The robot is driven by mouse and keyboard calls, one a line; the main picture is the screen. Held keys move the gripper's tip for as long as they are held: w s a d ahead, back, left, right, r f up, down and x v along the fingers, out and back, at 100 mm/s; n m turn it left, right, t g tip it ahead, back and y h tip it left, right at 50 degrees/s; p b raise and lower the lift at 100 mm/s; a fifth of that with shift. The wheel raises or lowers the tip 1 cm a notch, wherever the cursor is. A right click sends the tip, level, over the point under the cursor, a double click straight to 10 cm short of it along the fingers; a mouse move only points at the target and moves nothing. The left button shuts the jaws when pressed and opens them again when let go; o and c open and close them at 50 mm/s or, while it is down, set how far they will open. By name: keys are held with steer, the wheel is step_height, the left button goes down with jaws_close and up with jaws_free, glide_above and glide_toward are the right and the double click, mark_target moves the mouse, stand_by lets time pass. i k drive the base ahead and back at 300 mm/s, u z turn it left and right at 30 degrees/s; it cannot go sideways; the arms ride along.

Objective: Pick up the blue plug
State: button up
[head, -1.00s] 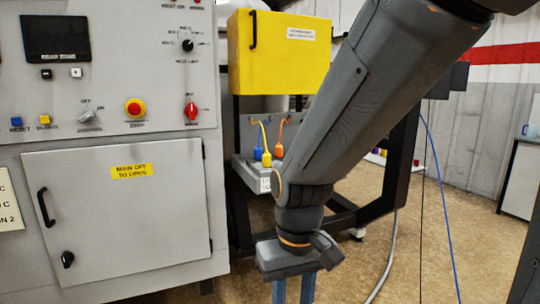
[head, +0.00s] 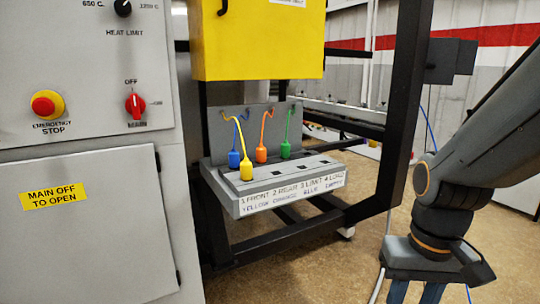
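The blue plug (head: 234,159) stands on the grey shelf unit under the yellow box, at the left of a group of coloured plugs. A blue cord rises from it to the back panel. The yellow plug (head: 246,171) stands just in front and to the right of it and partly overlaps it in view. The orange plug (head: 261,154) and green plug (head: 285,150) stand further right. My gripper (head: 415,295) is at the lower right, well apart from the plugs. Its two blue-grey fingers point down with a gap between them, empty; the tips are cut off by the frame edge.
The grey shelf (head: 222,197) has a labelled front and dark square sockets on top. The yellow box (head: 258,45) hangs above it. A black frame post (head: 405,100) rises between the shelf and my arm. The control cabinet (head: 85,235) stands left.

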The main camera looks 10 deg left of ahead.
mark_target(234, 155)
steer(key=i, duration=0.65)
steer(key=u, duration=0.7)
steer(key=i, duration=0.4)
steer(key=u, duration=0.45)
